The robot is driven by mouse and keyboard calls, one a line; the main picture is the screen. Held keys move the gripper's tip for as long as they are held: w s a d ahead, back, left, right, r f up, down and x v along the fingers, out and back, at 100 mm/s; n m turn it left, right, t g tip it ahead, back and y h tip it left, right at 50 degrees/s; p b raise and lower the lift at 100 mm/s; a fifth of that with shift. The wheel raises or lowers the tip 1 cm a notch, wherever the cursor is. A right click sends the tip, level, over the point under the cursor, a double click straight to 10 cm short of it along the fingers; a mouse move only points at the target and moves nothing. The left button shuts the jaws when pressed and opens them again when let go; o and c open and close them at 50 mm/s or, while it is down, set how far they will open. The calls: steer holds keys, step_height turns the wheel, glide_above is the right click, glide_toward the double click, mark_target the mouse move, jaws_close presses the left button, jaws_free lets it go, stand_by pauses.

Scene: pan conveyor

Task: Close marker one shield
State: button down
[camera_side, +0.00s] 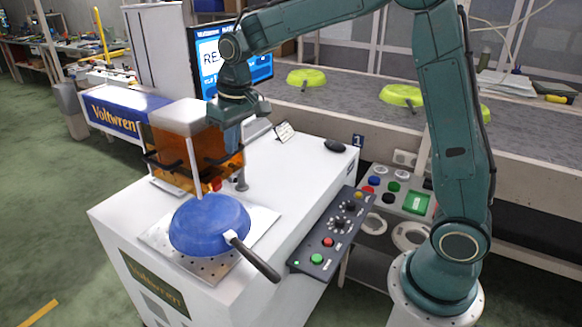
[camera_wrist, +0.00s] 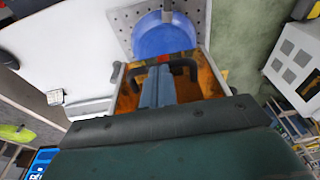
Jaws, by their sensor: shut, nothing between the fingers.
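The marker's shield (camera_side: 172,165) is an amber see-through box with a white top and dark handles, at the back of the marking plate in the side view. The blue pan (camera_side: 208,222) lies in front of the shield on the perforated plate (camera_side: 160,238), its dark handle pointing toward the front right; it is not under the amber box. My gripper (camera_side: 231,142) is shut and empty at the shield's upper right. In the wrist view, my fingers (camera_wrist: 156,92) overlap the amber shield (camera_wrist: 207,82) between its dark handles; contact cannot be told. The pan (camera_wrist: 163,36) shows beyond them.
A control panel (camera_side: 325,242) with knobs and buttons lies along the white cabinet's right edge. A monitor (camera_side: 258,68) stands behind my wrist. Green pans (camera_side: 402,95) lie on the grey conveyor (camera_side: 350,92) at the back. The white top right of the shield is mostly clear.

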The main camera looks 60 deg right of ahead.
step_height(320, 180, down, 14)
stand_by(0.6)
steer(key=shift+s, duration=0.1)
steer(key=shift+r, duration=0.15)
step_height(320, 180, up, 14)
steer(key=s, duration=0.2)
steer(key=shift+s, duration=0.15)
stand_by(0.4)
steer(key=shift+r, duration=0.15)
